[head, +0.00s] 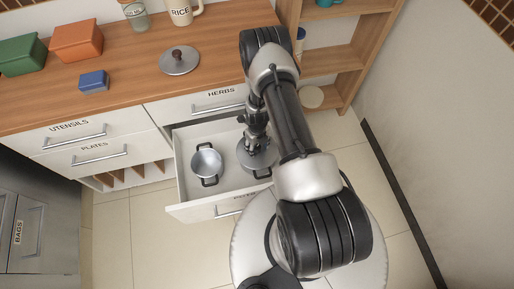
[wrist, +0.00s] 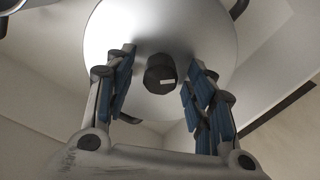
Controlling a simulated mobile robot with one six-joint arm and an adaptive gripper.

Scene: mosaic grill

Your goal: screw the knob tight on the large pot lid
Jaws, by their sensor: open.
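The large pot (head: 268,160) sits at the right in the open drawer, partly hidden by my gripper (head: 251,147). A round grey metal lid (wrist: 205,28) covers it and fills the upper middle of the wrist view. A dark knob (wrist: 160,73) with a small pale mark is at the lid's middle. My gripper is open, also seen in the wrist view (wrist: 160,62), with one blue-padded finger on each side of the knob. Gaps show between both fingers and the knob. I cannot tell how tightly the knob sits on the lid.
A smaller grey pot (head: 207,163) with black handles stands to the left in the drawer (head: 190,197). On the counter lie another lid (head: 179,61) with a brown knob, a blue box (head: 94,81) and coloured containers. A shelf (head: 335,60) stands at the right.

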